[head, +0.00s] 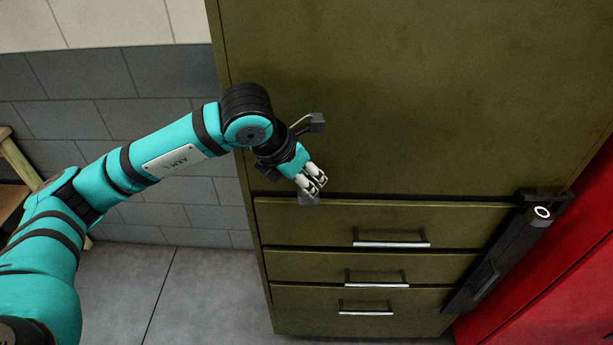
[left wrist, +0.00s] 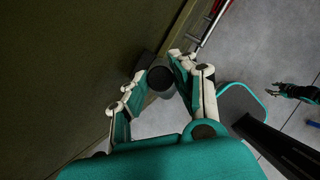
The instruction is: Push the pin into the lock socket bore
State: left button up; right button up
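My left gripper (head: 312,184) is in front of the olive cabinet, just above its top drawer. In the left wrist view its pale fingers (left wrist: 160,72) close on a dark round-ended piece (left wrist: 160,79), which looks like the pin. Its far end is hidden. A small grey block (head: 309,199) shows just below the fingertips; I cannot tell what it belongs to. A black bar (head: 497,262) with a white-ringed round end (head: 542,212) slants down the cabinet's right side. I cannot tell for sure which part is the lock socket bore. A dark hand-like shape (left wrist: 295,92), perhaps my right gripper, is far right.
The cabinet (head: 420,95) has several drawers with metal handles, one being the top handle (head: 391,243). A red cabinet (head: 560,285) stands close at its right. A wooden piece (head: 18,160) is at far left. Grey floor (head: 190,295) lies open left of the cabinet.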

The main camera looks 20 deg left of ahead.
pick_arm(q)
grip_shut()
jog(key=shift+r, duration=0.15)
jog(key=shift+r+p, duration=0.65)
jog(key=shift+r, duration=1.15)
